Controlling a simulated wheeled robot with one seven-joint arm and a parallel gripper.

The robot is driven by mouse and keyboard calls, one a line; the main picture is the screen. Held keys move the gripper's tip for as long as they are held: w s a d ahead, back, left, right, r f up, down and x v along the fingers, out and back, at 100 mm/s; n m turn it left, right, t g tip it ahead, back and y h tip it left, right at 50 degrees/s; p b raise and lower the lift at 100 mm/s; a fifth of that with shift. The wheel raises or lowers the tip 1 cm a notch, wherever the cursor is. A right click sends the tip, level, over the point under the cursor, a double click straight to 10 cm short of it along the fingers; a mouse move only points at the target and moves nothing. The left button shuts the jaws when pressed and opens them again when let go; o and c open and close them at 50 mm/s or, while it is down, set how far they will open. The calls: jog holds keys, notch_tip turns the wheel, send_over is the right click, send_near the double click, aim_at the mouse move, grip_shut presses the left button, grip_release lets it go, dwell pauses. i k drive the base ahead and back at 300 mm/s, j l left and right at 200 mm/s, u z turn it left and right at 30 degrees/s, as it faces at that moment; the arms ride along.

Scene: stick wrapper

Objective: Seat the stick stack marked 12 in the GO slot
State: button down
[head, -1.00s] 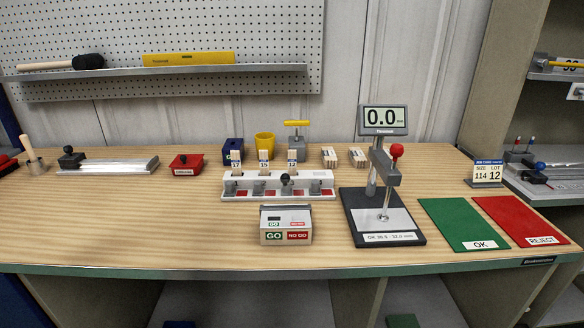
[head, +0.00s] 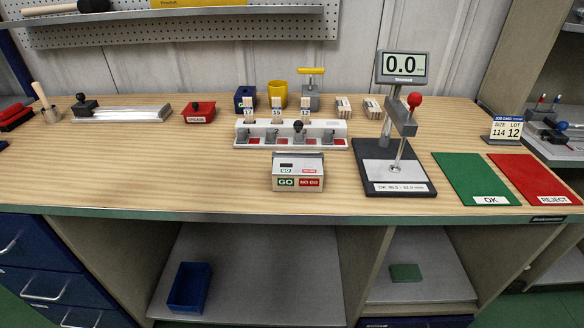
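Three pale wooden stick stacks stand upright in a white rack (head: 240,144) at mid-table in the head view. The right stack (head: 305,104) has a small label that seems to read 12. The middle stack (head: 277,104) seems to read 15, and the left stack (head: 249,104) has a label too small to read surely. In front of the rack is a grey-white gauge box (head: 297,183) with a green GO label (head: 286,182) and a red NO GO label. Its top openings are hard to make out. My gripper is not in view.
A gauge stand (head: 402,188) with a 0.0 display is right of the box. A green OK mat (head: 470,175) and red REJECT mat (head: 530,175) lie farther right. The front left table is clear.

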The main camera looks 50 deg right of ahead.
aim_at(291, 172)
jog(key=l+z, duration=0.4)
jog(key=i+l+z, duration=0.2)
jog(key=l+z, duration=0.25)
jog(key=j, duration=0.1)
